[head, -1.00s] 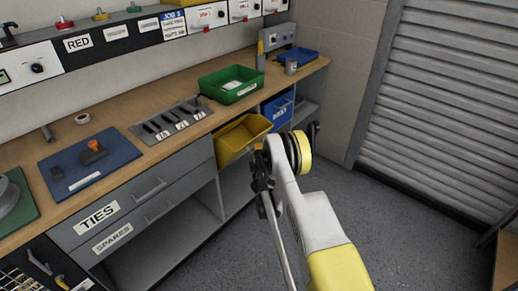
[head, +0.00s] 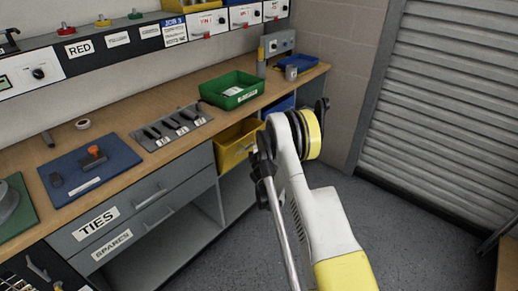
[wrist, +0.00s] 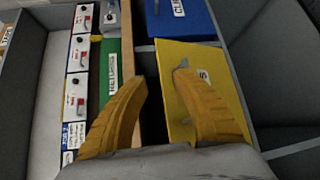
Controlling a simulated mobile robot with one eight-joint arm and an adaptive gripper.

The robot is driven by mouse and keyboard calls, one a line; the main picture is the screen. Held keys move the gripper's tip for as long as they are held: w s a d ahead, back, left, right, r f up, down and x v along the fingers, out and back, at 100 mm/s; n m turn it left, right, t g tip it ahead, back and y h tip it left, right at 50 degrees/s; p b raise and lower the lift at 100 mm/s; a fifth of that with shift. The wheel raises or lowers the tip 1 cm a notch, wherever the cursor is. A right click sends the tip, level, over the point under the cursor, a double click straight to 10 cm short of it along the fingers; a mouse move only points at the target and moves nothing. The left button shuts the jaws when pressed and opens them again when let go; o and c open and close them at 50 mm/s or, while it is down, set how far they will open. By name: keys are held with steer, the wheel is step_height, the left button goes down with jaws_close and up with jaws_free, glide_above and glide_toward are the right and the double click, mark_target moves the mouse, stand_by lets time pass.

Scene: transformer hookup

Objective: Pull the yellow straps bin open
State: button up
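The yellow straps bin (head: 238,143) sits under the bench top, right of the drawers, in the head view. Its inside shows a little over the front rim. In the wrist view the yellow bin (wrist: 184,85) fills the middle, with a label partly hidden by a finger. My gripper (wrist: 162,76) is open, its two orange fingers apart. The right finger overlaps the bin's face, with a small grey piece at its tip. The left finger is beside the wooden bench edge. I cannot tell whether either finger touches the bin. In the head view my arm hides the fingers.
A blue bin (head: 279,107) is beside the yellow one, partly behind my arm. A green tray (head: 232,90) stands on the bench (head: 115,120) above. Drawers marked TIES and SPARES (head: 130,212) are to the left. Grey floor (head: 370,225) is open at the right.

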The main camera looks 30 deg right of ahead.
steer(key=shift+r, duration=0.65)
